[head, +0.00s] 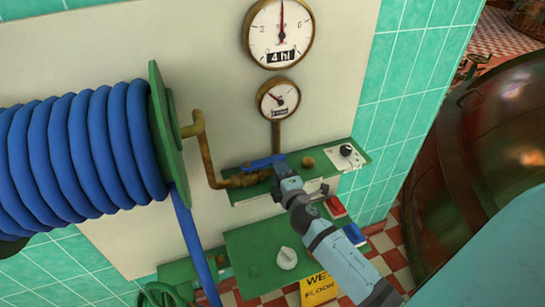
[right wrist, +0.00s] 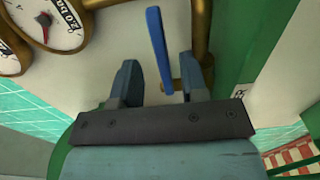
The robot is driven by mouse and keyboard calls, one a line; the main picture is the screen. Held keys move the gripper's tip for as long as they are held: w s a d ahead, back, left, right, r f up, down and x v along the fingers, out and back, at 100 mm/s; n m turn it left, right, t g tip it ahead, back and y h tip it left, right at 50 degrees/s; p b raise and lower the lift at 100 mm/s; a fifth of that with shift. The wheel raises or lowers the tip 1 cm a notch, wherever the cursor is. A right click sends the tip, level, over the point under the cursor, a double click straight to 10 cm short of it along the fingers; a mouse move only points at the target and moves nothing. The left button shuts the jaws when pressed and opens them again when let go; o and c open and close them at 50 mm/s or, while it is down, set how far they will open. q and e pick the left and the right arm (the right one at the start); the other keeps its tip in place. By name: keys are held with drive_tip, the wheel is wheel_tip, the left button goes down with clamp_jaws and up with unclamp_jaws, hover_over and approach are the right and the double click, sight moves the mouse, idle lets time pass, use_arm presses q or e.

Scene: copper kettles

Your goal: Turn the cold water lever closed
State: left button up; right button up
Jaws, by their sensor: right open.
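The cold water lever (head: 265,161) is a blue bar on the brass pipe and valve (head: 243,180) above the upper green shelf. In the head view it lies nearly level. My right gripper (head: 281,167) is at the lever's right end. In the right wrist view the blue lever (right wrist: 158,50) runs between the two fingers of the open gripper (right wrist: 160,76), nearer the right finger. I cannot tell whether either finger touches it. My left gripper is not in view.
A large blue hose reel (head: 80,155) stands at the left. Two round gauges (head: 278,33) hang above the valve. The shelf holds a black knob on a white plate (head: 346,151). A lower green panel (head: 262,262) carries a white knob (head: 287,258). A copper kettle (head: 500,130) is at the right.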

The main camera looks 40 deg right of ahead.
sight(273, 158)
drive_tip(key=x, duration=0.5)
drive_tip(key=shift+w+p, duration=0.35)
drive_tip(key=shift+w, duration=0.05)
clamp_jaws()
